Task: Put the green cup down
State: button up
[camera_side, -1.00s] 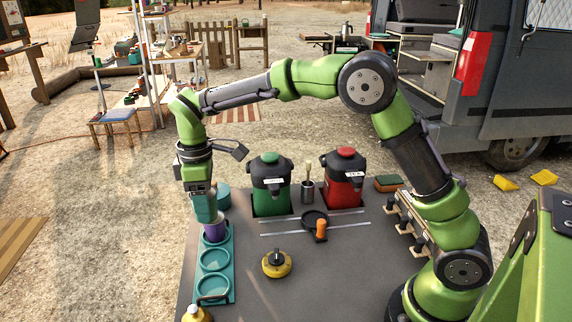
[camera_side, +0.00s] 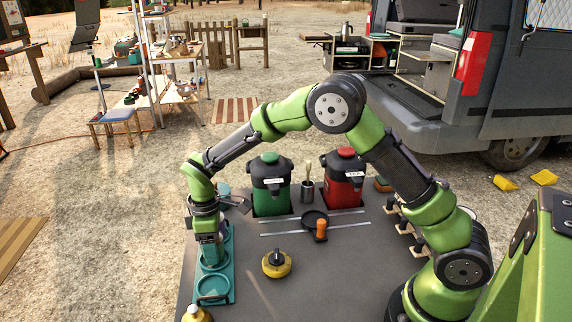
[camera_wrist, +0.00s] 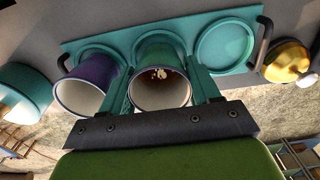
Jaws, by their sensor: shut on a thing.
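The green cup (camera_wrist: 158,95) is between the two teal fingers of my gripper (camera_wrist: 160,68), which is shut on it. Its pale rim faces the wrist camera, with brown and whitish bits inside. It is at the middle place of the teal tray (camera_wrist: 82,45); I cannot tell whether its base touches. A purple cup (camera_wrist: 88,82) stands beside it on the left in the wrist view. The round place (camera_wrist: 224,47) on the right is empty. In the side view my gripper (camera_side: 212,257) is low over the tray (camera_side: 232,262) and largely hides the cups.
A yellow-topped container (camera_side: 197,314) stands by the tray's near handle. A yellow knobbed item (camera_side: 277,263) sits right of the tray. A green dispenser (camera_side: 270,183) and a red dispenser (camera_side: 343,177) stand behind. The front middle of the table is clear.

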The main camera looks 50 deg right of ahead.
jog(key=shift+f, duration=0.2)
jog(key=shift+f, duration=0.15)
jog(key=o, duration=0.8)
jog(key=shift+o, duration=0.2)
